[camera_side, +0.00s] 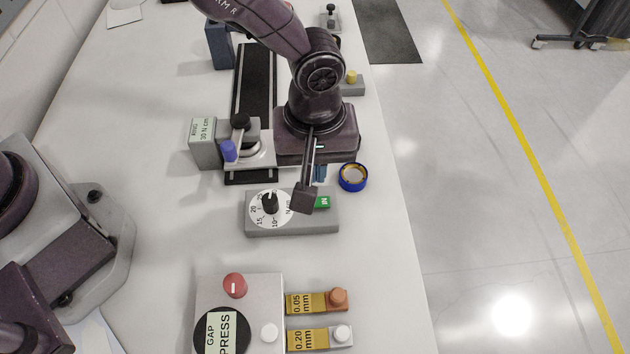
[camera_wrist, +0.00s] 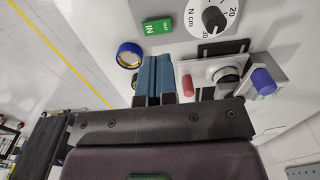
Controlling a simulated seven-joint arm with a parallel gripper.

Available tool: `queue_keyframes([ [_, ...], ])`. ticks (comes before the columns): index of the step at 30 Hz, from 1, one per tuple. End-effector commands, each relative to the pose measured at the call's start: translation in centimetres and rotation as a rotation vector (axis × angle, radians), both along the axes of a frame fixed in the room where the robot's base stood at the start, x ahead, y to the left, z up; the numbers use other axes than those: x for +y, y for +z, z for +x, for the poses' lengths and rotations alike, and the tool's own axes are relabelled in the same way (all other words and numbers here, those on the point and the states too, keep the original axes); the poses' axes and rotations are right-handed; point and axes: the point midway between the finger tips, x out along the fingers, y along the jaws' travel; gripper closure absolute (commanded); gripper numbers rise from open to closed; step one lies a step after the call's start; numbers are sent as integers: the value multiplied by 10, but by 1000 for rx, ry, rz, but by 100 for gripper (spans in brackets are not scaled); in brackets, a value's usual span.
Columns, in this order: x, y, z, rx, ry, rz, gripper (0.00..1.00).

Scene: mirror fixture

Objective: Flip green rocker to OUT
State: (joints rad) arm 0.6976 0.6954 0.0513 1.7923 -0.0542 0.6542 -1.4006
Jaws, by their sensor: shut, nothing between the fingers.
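The green rocker (camera_side: 322,202) sits at the right end of a grey dial box (camera_side: 320,222). In the wrist view the green rocker (camera_wrist: 157,27) shows a large IN on its near half and a smaller OUT on its far half. Which half is pressed I cannot tell. My gripper (camera_wrist: 154,58) has its two blue fingers together and empty, with the tips a short way from the rocker in the wrist view. In the side view my gripper (camera_side: 320,172) is behind the box, partly hidden by my wrist parts.
A dial knob (camera_side: 270,201) stands beside the rocker on the same box. A blue ring (camera_side: 353,177) lies close to the right of my fingers. A fixture with a blue-purple knob (camera_side: 229,150) stands at left. The grey press (camera_side: 265,320) is in front, with bare table between.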

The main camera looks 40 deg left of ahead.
Motion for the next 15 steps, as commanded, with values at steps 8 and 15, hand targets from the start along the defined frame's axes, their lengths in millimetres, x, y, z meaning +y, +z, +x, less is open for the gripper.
queue_keyframes([
  [8, 0, 56, 1, -2, 0, -2, 100],
  [15, 0, 72, 0, 1, 0, 1, 100],
])
